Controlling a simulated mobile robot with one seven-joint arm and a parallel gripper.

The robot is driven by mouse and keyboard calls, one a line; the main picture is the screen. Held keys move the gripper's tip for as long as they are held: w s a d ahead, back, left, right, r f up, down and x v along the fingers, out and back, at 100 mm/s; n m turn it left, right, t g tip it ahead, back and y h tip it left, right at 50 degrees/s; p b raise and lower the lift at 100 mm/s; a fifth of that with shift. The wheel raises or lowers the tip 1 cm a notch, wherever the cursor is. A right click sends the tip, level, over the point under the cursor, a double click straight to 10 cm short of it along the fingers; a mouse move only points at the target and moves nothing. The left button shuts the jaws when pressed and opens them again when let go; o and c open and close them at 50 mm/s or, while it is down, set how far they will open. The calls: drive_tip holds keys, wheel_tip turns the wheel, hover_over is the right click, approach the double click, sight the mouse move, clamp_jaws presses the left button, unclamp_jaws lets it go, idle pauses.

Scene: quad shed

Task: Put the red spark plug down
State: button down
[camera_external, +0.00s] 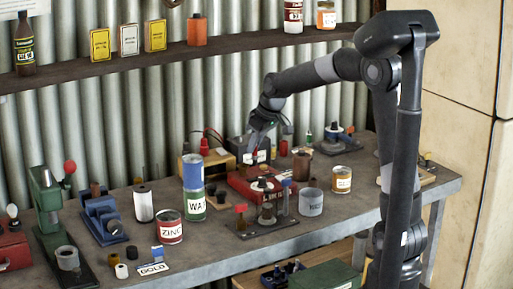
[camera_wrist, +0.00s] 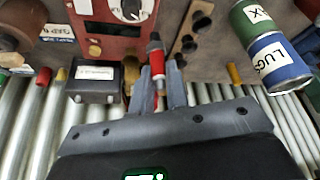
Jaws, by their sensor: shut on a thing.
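The red spark plug (camera_wrist: 157,62) is between the fingers of my gripper (camera_wrist: 162,82) in the wrist view. It has a red body with a grey metal part and dark tip pointing toward the top of the picture. My gripper is shut on it. In the external view my gripper (camera_external: 262,140) is over the back of the workbench (camera_external: 330,225), near the wall. The spark plug is too small there to make out clearly.
A green can and a blue can (camera_wrist: 275,60) stand stacked. The bench is crowded with cans, clamps and small parts; its front strip is fairly clear.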

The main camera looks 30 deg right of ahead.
drive_tip(key=shift+s+d+r, duration=0.1)
drive_tip(key=shift+d+r, duration=0.2)
drive_tip(key=shift+d, duration=0.15)
drive_tip(key=s+d+f+m+h, duration=0.1)
drive_tip(key=d+m, duration=0.1)
drive_tip(key=d, duration=1.7)
drive_tip(key=s+d+m+h, duration=0.1)
drive_tip(key=s+d+m, duration=0.1)
drive_tip(key=d, duration=1.6)
drive_tip(key=shift+m+t, duration=0.3)
drive_tip(key=shift+w+a+f, duration=1.2)
drive_tip(key=shift+w+f, duration=0.3)
drive_tip(key=shift+f, duration=0.4)
drive_tip(key=shift+w+a+f, duration=1.15)
drive_tip(key=shift+w+f, duration=0.4)
drive_tip(key=shift+f, duration=0.35)
drive_tip(key=shift+w+a+f, duration=1.2)
drive_tip(key=shift+w+f, duration=0.3)
drive_tip(key=shift+f, duration=0.4)
drive_tip(key=shift+f, duration=0.15)
drive_tip(key=c, duration=1.4)
unclamp_jaws()
